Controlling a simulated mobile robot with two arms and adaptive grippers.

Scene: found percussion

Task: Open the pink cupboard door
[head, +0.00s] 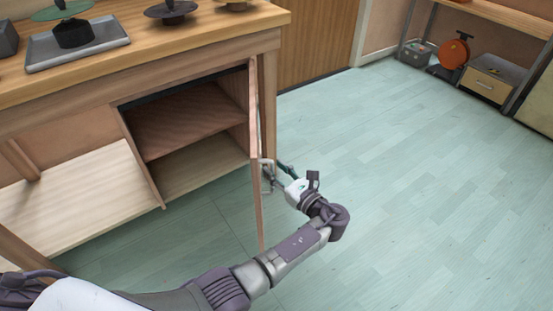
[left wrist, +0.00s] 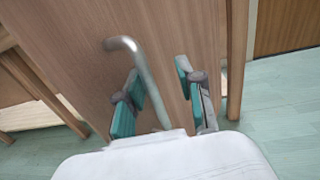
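The cupboard door (head: 256,135) looks pale wood with a faint pinkish tone. In the head view it stands swung out, almost edge-on, at the right side of the cupboard opening, so the shelf inside shows. In the left wrist view the door's face (left wrist: 75,45) fills much of the picture, with a bent metal bar handle (left wrist: 146,75). My left gripper (head: 278,171) is at the handle side of the door. In the left wrist view its teal-padded fingers (left wrist: 160,80) are apart, with the handle between them, nearer the left finger. My right gripper is not in view.
The cupboard's shelf (head: 195,125) looks empty. The wooden top (head: 200,38) carries a grey tray (head: 105,42) and dark cymbal-like items (head: 171,11). The pale green floor (head: 400,180) right of the door is clear. A rack with a drawer box (head: 488,80) stands far right.

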